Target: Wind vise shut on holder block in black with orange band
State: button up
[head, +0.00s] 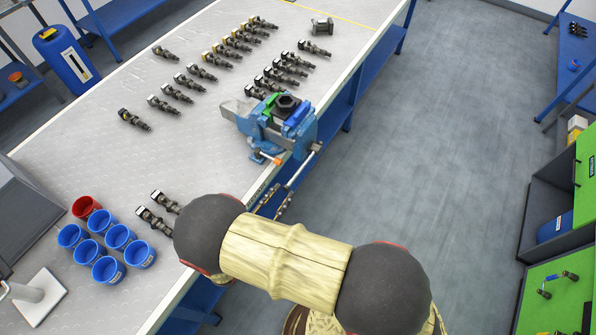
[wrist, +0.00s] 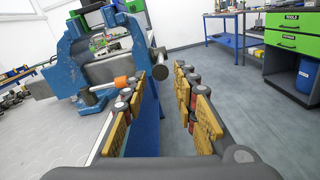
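The blue vise (head: 262,130) is fixed at the bench's right edge, and in the wrist view (wrist: 68,65) it fills the upper left. A black holder block (head: 287,102) sits between its green and blue jaw pads; I cannot make out an orange band on it or any gap at the jaws. The silver vise handle (head: 300,171) sticks out over the bench edge, with its knob (wrist: 160,72) near my fingers. An orange piece (head: 271,158) shows low on the vise, also in the wrist view (wrist: 124,82). My gripper (wrist: 158,92) is open and empty, short of the handle.
Injectors (head: 202,72) lie in rows on the bench (head: 95,150). Blue cups (head: 107,269) and a red cup (head: 86,207) stand near its front left. The grey floor (head: 400,140) right of the bench is clear, up to the green and black cabinets (head: 560,270).

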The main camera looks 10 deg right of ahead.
aim_at(293, 178)
jog(key=x, duration=0.7)
jog(key=shift+w+d, duration=0.15)
grip_shut()
dwell(0.8)
